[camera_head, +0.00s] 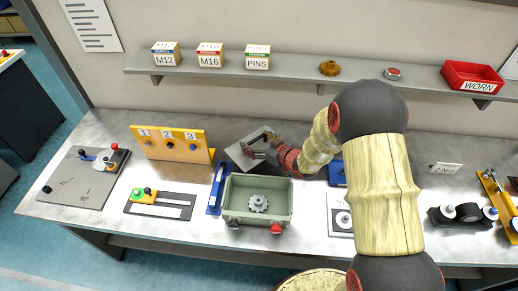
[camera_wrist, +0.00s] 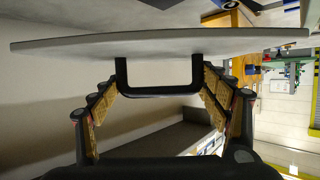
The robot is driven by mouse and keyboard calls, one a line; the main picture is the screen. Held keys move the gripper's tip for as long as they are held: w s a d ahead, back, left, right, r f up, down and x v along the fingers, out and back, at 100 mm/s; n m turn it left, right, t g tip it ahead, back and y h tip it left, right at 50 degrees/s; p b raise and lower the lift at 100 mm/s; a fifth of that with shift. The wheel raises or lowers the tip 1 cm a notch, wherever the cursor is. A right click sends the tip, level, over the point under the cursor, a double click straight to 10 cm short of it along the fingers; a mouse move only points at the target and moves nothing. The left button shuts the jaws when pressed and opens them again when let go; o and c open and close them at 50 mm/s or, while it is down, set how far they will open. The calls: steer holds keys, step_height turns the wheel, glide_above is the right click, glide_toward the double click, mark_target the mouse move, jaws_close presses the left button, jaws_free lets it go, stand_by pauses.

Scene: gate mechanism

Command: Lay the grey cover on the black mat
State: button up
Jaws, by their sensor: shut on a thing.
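The grey cover (camera_head: 238,152) is a flat plate with a black handle, held tilted behind the open box. My gripper (camera_head: 262,148) is shut on the cover's handle. In the wrist view the cover (camera_wrist: 160,45) spans the top nearly edge-on, and its black U-shaped handle (camera_wrist: 160,91) sits between the two fingers. The grey-green box (camera_head: 257,216) stands open in front of the cover with a toothed gear (camera_head: 258,203) inside. I cannot make out the black mat in either view; my arm hides part of the bench.
A yellow numbered block (camera_head: 172,146) stands left of the cover, and a blue bracket (camera_head: 216,190) stands beside the box. A grey dial board (camera_head: 85,180) lies at far left. The shelf (camera_head: 300,72) with boxes runs along the wall above.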

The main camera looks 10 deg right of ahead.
mark_target(261, 142)
steer(key=w+f+b, duration=0.1)
steer(key=w+f, duration=0.1)
steer(key=w+d+f+b, duration=0.1)
steer(key=w+f+b, duration=0.1)
steer(key=f, duration=0.1)
steer(key=shift+w+d, duration=0.2)
steer(key=shift+w, duration=0.1)
steer(key=shift+w+d+f+b, duration=0.1)
steer(key=shift+w+f+b, duration=0.15)
steer(key=shift+w+b, duration=0.15)
steer(key=f+b, duration=0.3)
steer(key=f, duration=0.1)
steer(key=shift+w+d, duration=0.1)
steer(key=shift+w, duration=0.2)
steer(key=o, duration=1.7)
steer(key=shift+f, duration=0.15)
